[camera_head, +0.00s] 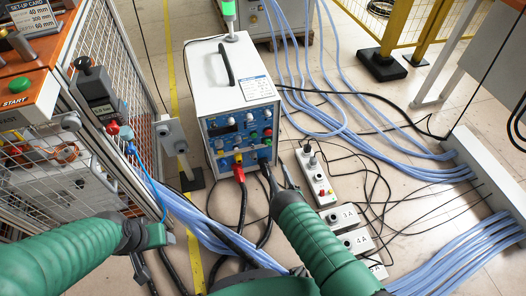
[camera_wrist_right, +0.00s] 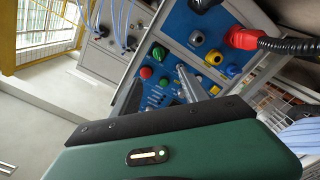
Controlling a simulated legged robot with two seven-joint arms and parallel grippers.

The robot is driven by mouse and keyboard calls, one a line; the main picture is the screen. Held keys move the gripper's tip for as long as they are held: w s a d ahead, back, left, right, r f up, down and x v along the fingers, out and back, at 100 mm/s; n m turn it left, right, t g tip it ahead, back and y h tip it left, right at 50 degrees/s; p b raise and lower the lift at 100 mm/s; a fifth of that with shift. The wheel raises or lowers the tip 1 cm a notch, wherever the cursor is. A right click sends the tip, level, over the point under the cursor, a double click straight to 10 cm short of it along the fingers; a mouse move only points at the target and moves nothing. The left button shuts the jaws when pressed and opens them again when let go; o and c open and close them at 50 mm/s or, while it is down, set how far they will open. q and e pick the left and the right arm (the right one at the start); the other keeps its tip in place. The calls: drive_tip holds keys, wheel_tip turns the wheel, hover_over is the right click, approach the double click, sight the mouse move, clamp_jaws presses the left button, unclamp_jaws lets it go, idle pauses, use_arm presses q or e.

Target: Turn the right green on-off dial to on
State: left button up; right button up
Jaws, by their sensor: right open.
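The heater (camera_head: 235,75) is a white box with a blue control panel (camera_head: 225,131) at the centre of the head view. A small green control (camera_head: 267,132) sits near the panel's right edge, just above a red one. In the right wrist view the panel shows tilted, with green controls (camera_wrist_right: 146,73) beside a red button. I cannot tell for certain which is the named dial. My right gripper (camera_head: 276,169) is open and empty, low in front of the panel's right part, apart from the green control. My left gripper (camera_head: 158,236) is at lower left, its jaws unclear.
A red plug (camera_head: 239,172) with a black cable is in the panel's bottom edge, next to a blue connector (camera_head: 264,154). A power strip (camera_head: 315,178) and many cables lie on the floor at right. A mesh cage (camera_head: 125,60) stands at left.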

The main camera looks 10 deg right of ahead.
sight(268, 143)
drive_tip(key=w+b, duration=0.8)
drive_tip(key=w, duration=0.7)
drive_tip(key=shift+w+a+b, duration=0.3)
drive_tip(key=shift+w+b, duration=0.1)
clamp_jaws()
